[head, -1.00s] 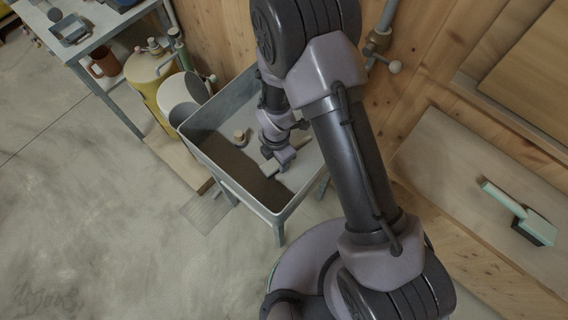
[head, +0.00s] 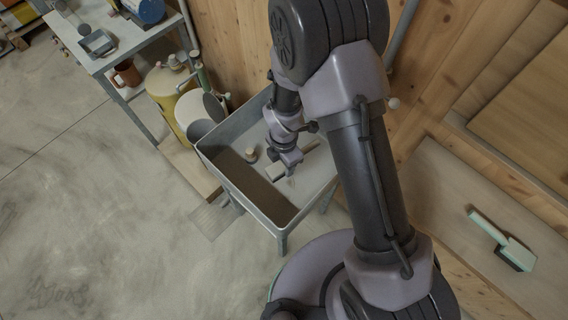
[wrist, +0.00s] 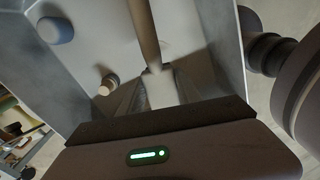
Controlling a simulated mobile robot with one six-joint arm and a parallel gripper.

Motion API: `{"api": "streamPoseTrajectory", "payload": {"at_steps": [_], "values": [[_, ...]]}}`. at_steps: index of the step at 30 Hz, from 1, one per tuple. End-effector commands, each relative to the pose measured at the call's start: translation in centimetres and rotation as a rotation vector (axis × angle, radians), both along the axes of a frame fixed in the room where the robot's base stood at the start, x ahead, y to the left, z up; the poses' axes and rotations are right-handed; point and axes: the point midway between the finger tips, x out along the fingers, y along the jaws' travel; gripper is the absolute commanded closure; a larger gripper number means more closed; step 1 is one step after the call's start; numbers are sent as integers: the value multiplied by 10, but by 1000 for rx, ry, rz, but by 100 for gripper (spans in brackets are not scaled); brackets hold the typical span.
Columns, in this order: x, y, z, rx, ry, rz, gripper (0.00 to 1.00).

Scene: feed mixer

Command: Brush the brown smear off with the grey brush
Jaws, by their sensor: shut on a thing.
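My gripper (head: 288,164) is inside the grey metal trough (head: 243,195), low over its floor. In the wrist view my gripper (wrist: 158,84) is shut on a pale grey piece (wrist: 160,92), which seems to be the grey brush. A tan bar, perhaps its handle, runs upward from between the fingers. The brush's bristles are hidden. In the head view a pale bar shows beside the fingers. A wide brown area (head: 243,178) covers the left front part of the trough; I cannot tell whether it is smear, feed or shade. A faint mark lies just below the fingertips.
A small tan knob (head: 250,155) stands in the trough, also seen in the wrist view (wrist: 108,84). The trough walls surround my gripper. A yellow canister (head: 168,92) and a table (head: 105,58) stand left.

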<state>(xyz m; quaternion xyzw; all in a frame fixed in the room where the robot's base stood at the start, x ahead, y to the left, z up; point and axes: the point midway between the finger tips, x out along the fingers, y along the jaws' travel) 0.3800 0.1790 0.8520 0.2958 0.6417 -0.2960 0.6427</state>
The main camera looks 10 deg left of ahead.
Motion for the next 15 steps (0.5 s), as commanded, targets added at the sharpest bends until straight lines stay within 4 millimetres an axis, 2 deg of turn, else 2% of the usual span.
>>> {"api": "streamPoseTrajectory", "payload": {"at_steps": [1, 9, 12, 15], "values": [[0, 0, 15, 1, -1, 0, 100], [0, 0, 60, 1, -1, 0, 100], [0, 0, 73, 0, 0, 0, 100], [0, 0, 77, 0, 0, 1, 100]]}}
